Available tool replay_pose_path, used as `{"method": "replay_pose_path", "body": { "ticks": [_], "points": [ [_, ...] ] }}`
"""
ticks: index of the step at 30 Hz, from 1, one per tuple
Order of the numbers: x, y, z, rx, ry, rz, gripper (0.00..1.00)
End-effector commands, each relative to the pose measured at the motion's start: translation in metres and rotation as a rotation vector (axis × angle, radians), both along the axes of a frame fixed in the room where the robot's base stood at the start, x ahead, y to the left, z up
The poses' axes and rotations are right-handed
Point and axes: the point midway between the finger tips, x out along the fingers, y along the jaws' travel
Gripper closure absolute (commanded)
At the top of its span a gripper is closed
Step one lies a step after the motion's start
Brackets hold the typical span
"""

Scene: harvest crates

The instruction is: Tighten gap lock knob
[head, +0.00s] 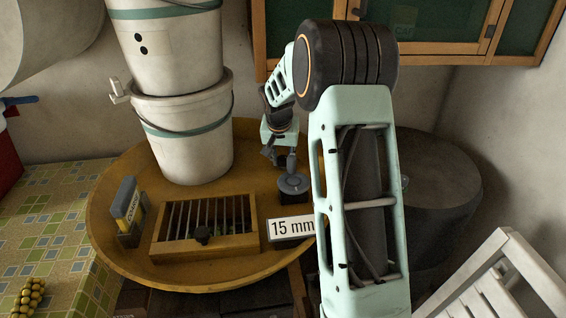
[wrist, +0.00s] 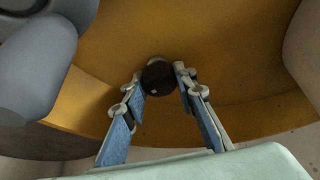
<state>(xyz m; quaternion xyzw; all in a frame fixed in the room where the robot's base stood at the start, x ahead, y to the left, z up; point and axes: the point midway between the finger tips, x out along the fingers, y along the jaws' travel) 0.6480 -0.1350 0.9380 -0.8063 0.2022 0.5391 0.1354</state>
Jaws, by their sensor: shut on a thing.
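A wooden grader box (head: 162,247) with several upright bars lies in the yellow round tray (head: 100,222). A black knob (head: 202,235) sits at the middle of its front rail. My gripper (head: 282,160) is away from that knob, to its upper right, over a dark grey round piece (head: 293,188) on the tray. In the wrist view, my gripper (wrist: 160,85) is shut on a dark round piece (wrist: 158,76), seen end-on between the fingertips. It appears to be that grey piece; its lower part is hidden.
A white label reading "15 mm" (head: 292,228) stands right of the grader box. Stacked white buckets (head: 185,140) stand behind it. A small grey holder with a yellow-blue block (head: 128,205) stands at the left. A dark grey barrel (head: 440,190) is at the right.

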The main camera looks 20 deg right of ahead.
Motion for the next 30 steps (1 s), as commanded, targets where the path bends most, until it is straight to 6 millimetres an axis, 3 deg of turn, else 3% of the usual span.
{"method": "replay_pose_path", "body": {
  "ticks": [18, 30],
  "points": [
    [0.0014, 0.0013, 0.0005, -0.002, -0.001, -0.498, 0.98],
    [0.0015, 0.0006, 0.0016, 0.0, -0.003, -0.667, 0.98]
  ]
}}
